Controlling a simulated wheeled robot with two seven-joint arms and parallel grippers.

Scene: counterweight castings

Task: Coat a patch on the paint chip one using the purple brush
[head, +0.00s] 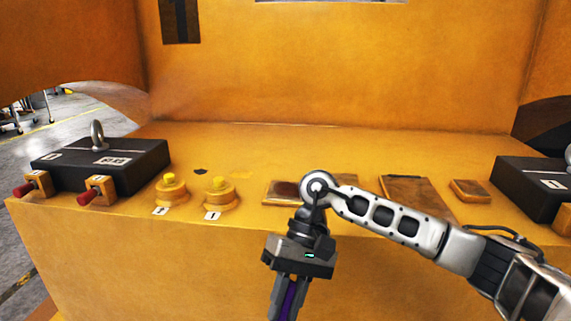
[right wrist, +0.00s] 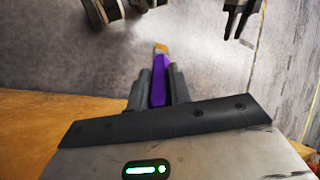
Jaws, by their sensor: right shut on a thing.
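My right gripper (head: 284,308) is shut on the purple brush (head: 289,297), in front of the casting's front face and below its top edge. In the right wrist view the brush (right wrist: 159,90) sticks out between the fingers, its tan bristle tip (right wrist: 161,48) over grey floor, touching nothing. On the ledge are a brownish rectangular patch (head: 280,192), a larger one (head: 411,188) and a small one (head: 470,190); my arm partly hides another. Which is paint chip one I cannot tell. A dark two-fingered part, likely my left gripper (right wrist: 236,30), shows at the right wrist view's top.
Two yellow knobbed pots (head: 171,188) (head: 220,191) with number tags stand left of the patches. A black block (head: 103,163) with a lifting eye and red-handled clamps is at far left; another black block (head: 538,185) is at right. The casting wall rises behind.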

